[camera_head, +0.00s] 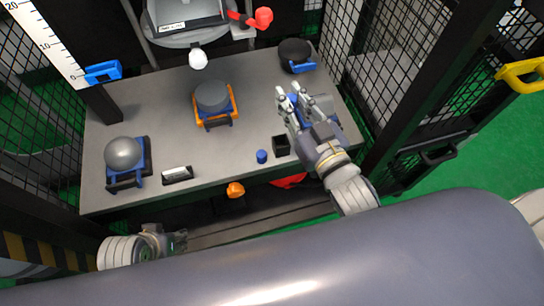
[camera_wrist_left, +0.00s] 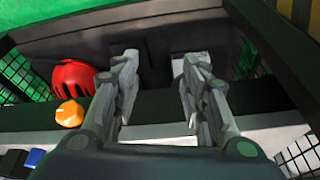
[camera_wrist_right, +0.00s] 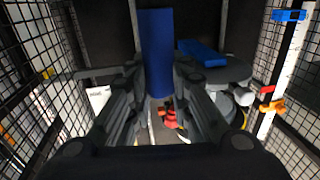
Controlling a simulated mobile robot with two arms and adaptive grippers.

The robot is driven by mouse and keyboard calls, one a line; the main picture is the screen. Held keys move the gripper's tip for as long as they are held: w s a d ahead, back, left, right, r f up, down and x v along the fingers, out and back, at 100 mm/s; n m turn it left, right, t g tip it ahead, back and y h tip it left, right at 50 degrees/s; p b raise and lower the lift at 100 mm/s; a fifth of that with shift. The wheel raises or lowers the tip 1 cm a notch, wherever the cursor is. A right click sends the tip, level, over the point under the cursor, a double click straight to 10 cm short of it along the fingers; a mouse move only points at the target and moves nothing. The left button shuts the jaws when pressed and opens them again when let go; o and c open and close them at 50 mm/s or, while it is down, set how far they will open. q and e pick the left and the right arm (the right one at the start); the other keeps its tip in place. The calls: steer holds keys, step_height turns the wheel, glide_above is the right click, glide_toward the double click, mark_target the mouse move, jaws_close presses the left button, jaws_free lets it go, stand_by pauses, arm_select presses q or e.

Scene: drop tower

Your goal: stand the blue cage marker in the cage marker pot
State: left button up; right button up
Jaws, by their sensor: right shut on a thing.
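The black, square cage marker pot (camera_head: 281,145) stands near the table's front edge, left of my right wrist and apart from the held marker. My left gripper (camera_head: 180,240) is open and empty below the front edge; it also shows in the left wrist view (camera_wrist_left: 158,85).
A small blue cylinder (camera_head: 262,156) stands left of the pot.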

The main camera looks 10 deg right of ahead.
arm_select(q)
steer(key=w+d+r+t+b, duration=0.1)
steer(key=w+r+t, duration=0.1)
steer(key=w+r, duration=0.1)
steer(key=w+d+r+t+h+b, duration=0.1)
steer(key=w+r+t+b, duration=0.1)
steer(key=w, duration=0.3)
steer(key=w+d+r+t+b, duration=0.1)
steer(key=w+r+t, duration=0.3)
steer(key=shift+w+d+h+b, duration=0.3)
steer(key=shift+h+b, duration=0.05)
steer(key=shift+h, duration=0.05)
arm_select(e)
steer(key=shift+y, duration=0.3)
steer(key=f, duration=0.4)
steer(key=a+f+b, duration=0.1)
steer(key=f, duration=0.3)
steer(key=w+f, duration=0.1)
steer(key=f, duration=0.3)
steer(key=shift+w+a+f, duration=0.1)
steer(key=shift+a+f, duration=0.05)
steer(key=shift+f, duration=0.2)
arm_select(q)
steer(key=w+d+r+t+h, duration=0.1)
steer(key=w+r+t, duration=0.2)
steer(key=r, duration=0.4)
steer(key=shift+w+d+r+t, duration=0.2)
steer(key=shift+d+t, duration=0.15)
steer(key=shift+t, duration=0.35)
